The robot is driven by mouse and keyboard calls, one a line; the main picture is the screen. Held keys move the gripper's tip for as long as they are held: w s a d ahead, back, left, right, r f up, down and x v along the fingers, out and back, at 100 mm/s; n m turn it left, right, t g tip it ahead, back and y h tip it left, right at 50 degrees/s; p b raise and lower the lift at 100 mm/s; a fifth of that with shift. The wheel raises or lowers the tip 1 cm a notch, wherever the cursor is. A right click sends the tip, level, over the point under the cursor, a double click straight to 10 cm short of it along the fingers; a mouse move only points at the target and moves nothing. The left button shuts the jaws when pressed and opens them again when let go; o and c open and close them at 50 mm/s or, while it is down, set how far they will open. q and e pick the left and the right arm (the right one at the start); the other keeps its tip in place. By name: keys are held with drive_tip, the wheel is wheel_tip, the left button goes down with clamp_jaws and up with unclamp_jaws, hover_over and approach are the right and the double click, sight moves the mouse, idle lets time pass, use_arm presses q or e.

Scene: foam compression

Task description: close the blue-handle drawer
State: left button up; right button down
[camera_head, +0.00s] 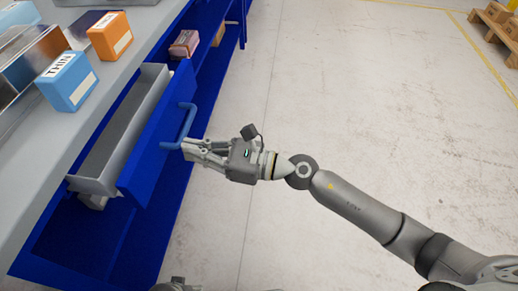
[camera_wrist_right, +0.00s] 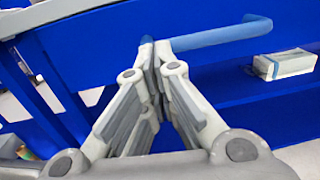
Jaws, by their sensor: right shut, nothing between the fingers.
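The blue-handle drawer (camera_head: 158,137) is pulled open from the blue cabinet under the grey worktop. Its grey tray (camera_head: 122,130) shows behind the blue front and looks empty. The light-blue bar handle (camera_head: 189,122) is on the front; it crosses the upper part of the right wrist view (camera_wrist_right: 215,36). My right gripper (camera_head: 184,148) is shut and empty, its fingertips at the near end of the handle. In the right wrist view the closed tips (camera_wrist_right: 150,58) overlap the handle's left end; I cannot tell whether they touch.
An orange box (camera_head: 109,36) and a blue box (camera_head: 67,82) stand on the worktop (camera_head: 35,165) beside metal bins. A pink box (camera_head: 184,44) lies on a blue shelf beyond the drawer. The floor to the right is clear, with a pallet (camera_head: 496,22) far off.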

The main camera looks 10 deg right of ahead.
sight(169, 148)
drive_tip(key=x, duration=0.3)
drive_tip(key=p+x, duration=0.1)
drive_tip(key=x, duration=0.2)
drive_tip(key=shift+s, duration=0.2)
use_arm(q)
drive_tip(key=s+f, duration=0.2)
drive_tip(key=f, duration=0.1)
drive_tip(key=s+f, duration=0.1)
drive_tip(key=shift+s+a+f, duration=0.2)
drive_tip(key=shift+s+f, duration=0.05)
use_arm(e)
drive_tip(key=x, duration=0.6)
drive_tip(key=shift+a+f, duration=0.2)
drive_tip(key=shift+a, duration=0.1)
drive_tip(key=shift+s+r, duration=0.1)
drive_tip(key=shift+s, duration=0.05)
drive_tip(key=shift+d, duration=0.1)
